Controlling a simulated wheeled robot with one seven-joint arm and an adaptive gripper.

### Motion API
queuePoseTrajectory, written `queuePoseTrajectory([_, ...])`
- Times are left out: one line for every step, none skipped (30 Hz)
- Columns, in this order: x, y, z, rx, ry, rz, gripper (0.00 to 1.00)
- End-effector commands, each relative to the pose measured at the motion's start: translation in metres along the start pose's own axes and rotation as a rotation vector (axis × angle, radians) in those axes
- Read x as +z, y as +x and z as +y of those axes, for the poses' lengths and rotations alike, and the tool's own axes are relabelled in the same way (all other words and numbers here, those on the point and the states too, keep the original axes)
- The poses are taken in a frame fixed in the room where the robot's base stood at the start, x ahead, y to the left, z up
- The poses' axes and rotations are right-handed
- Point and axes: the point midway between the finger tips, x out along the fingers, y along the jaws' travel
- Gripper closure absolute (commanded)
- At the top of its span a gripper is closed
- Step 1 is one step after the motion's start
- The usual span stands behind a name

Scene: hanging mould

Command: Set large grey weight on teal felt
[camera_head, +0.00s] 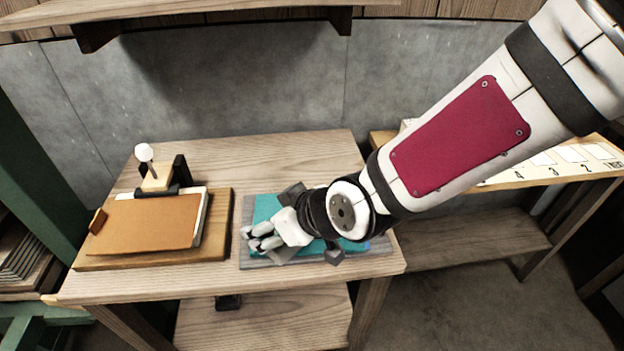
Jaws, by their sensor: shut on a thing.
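The teal felt (262,209) lies on a grey slab (254,261) at the right of the wooden table. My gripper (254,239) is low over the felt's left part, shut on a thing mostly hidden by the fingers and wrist. I take it as the large grey weight, but its outline is not clear. Dark grey angular pieces show on either side of my wrist; I cannot tell whether they belong to it. I cannot tell whether the held thing touches the felt.
A wooden board (222,248) with a tan cover (150,222) and a white-knobbed upright (143,153) stands on the left. Behind the felt the table top (290,154) is bare. A shelf (220,8) overhangs the back. A numbered side bench (545,172) is at right.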

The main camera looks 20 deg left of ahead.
Motion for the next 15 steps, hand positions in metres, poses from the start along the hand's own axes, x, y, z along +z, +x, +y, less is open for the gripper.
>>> queuePoseTrajectory([-0.005, 0.006, 0.011, 0.001, 0.004, 0.003, 0.88])
queuePoseTrajectory([-0.007, 0.009, 0.017, 0.001, 0.003, 0.004, 0.88])
queuePoseTrajectory([-0.01, 0.013, 0.025, 0.001, 0.003, 0.004, 0.88])
queuePoseTrajectory([-0.012, 0.016, 0.03, 0.001, 0.003, 0.004, 0.88])
queuePoseTrajectory([-0.014, 0.019, 0.036, 0.001, 0.003, 0.004, 0.88])
queuePoseTrajectory([-0.017, 0.023, 0.044, 0.001, 0.002, 0.004, 0.88])
queuePoseTrajectory([-0.019, 0.026, 0.049, 0.001, 0.002, 0.004, 0.88])
queuePoseTrajectory([-0.021, 0.028, 0.054, 0.001, 0.002, 0.004, 0.88])
queuePoseTrajectory([-0.023, 0.031, 0.06, 0.001, 0.002, 0.003, 0.88])
queuePoseTrajectory([-0.025, 0.034, 0.064, 0.001, 0.001, 0.003, 0.88])
queuePoseTrajectory([-0.026, 0.035, 0.068, 0.001, 0.001, 0.003, 0.88])
queuePoseTrajectory([-0.028, 0.037, 0.072, 0.002, 0.0, 0.003, 0.88])
queuePoseTrajectory([-0.028, 0.039, 0.074, 0.001, 0.0, 0.002, 0.88])
queuePoseTrajectory([-0.029, 0.04, 0.076, 0.001, 0.0, 0.002, 0.88])
queuePoseTrajectory([-0.03, 0.041, 0.078, 0.001, 0.0, 0.002, 0.88])
